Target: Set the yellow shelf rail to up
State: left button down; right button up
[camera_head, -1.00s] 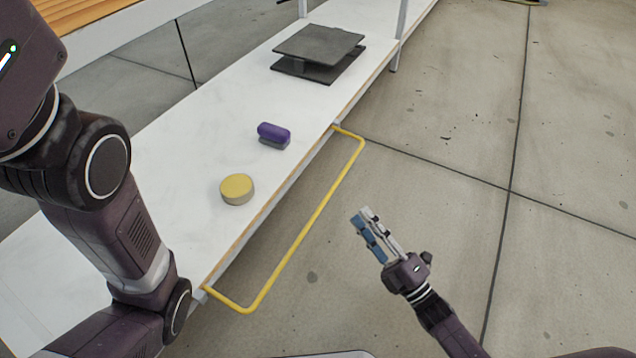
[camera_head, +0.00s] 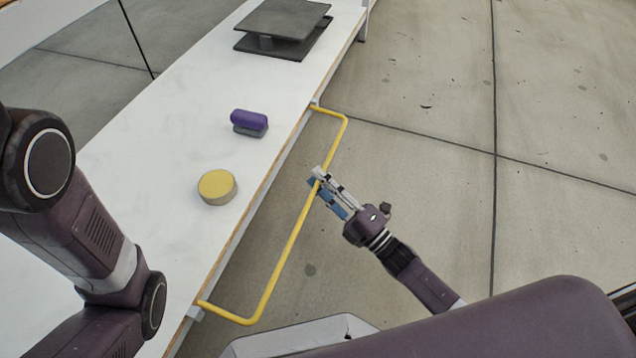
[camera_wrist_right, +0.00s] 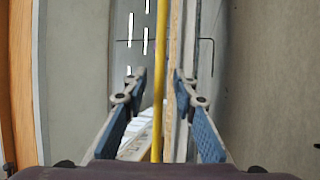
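The yellow shelf rail (camera_head: 287,250) is a U-shaped bar joined at both ends to the front edge of the white shelf (camera_head: 150,170). It stands out from that edge over the floor, not raised above the shelf top. My right gripper (camera_head: 317,179) is at the long bar of the rail, nearer its far end. In the right wrist view the gripper (camera_wrist_right: 160,80) is open, and the rail (camera_wrist_right: 160,45) runs between its two blue-padded fingers. I cannot tell if either finger touches it. My left arm shows at the left, but its gripper is out of view.
A yellow round tin (camera_head: 217,187) and a purple-topped block (camera_head: 249,122) stand on the shelf near its front edge. A dark two-plate stand (camera_head: 283,25) is farther back. The concrete floor (camera_head: 430,130) to the right is clear.

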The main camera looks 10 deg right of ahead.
jog(key=shift+w+a+r, duration=0.15)
jog(key=shift+w+a, duration=0.05)
jog(key=shift+w, duration=0.1)
grip_shut()
